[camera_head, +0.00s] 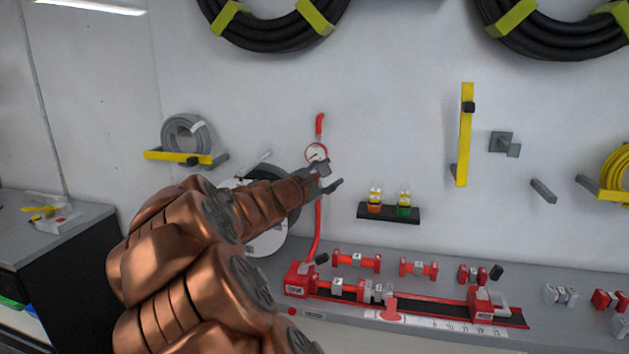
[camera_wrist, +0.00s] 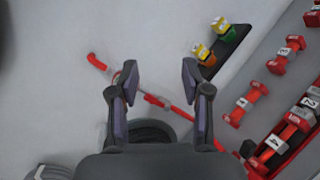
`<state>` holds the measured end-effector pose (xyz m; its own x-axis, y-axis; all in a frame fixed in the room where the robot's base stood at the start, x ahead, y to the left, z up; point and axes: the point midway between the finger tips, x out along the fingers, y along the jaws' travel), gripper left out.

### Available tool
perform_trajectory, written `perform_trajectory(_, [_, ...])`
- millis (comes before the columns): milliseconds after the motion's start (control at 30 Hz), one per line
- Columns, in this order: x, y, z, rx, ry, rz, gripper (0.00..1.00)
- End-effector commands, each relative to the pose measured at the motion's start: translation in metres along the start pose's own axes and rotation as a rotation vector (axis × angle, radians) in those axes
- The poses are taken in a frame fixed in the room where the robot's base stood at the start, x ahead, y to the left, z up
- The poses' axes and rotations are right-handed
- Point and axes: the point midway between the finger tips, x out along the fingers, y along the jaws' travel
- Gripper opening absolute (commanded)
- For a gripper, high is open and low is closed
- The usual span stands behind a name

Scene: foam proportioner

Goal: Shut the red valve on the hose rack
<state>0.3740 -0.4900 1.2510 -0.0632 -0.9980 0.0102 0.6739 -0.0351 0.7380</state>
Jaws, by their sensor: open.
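A short red handle (camera_head: 320,124) stands upright on the wall, just above a red-rimmed round part (camera_head: 316,152) with a white face. I cannot tell for sure which of these is the red valve. A red hose (camera_head: 317,225) runs down from there to the bench. My gripper (camera_head: 331,179) is open and empty, partly in front of the hose just below the round part. In the wrist view the red handle (camera_wrist: 97,62) lies left of my gripper (camera_wrist: 160,80), and the red line passes between the fingers. The reel behind (camera_head: 268,241) is partly hidden by my arm.
A dark shelf (camera_head: 388,213) with two small yellow-topped items is right of my gripper. The bench (camera_head: 440,262) below carries several red-and-grey fittings. A yellow bracket (camera_head: 465,140) is on the wall at right. Wall space between the red handle and that bracket is clear.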

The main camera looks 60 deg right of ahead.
Motion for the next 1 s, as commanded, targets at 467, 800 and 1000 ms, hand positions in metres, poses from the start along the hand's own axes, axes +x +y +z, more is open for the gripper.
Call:
perform_trajectory(467, [0.088, 0.018, -0.159, -0.753, 0.159, 0.365, 0.48])
perform_trajectory(800, [0.102, 0.016, -0.178, -0.817, 0.186, 0.392, 0.48])
perform_trajectory(1000, [0.12, 0.021, -0.184, -0.816, 0.187, 0.391, 0.48])
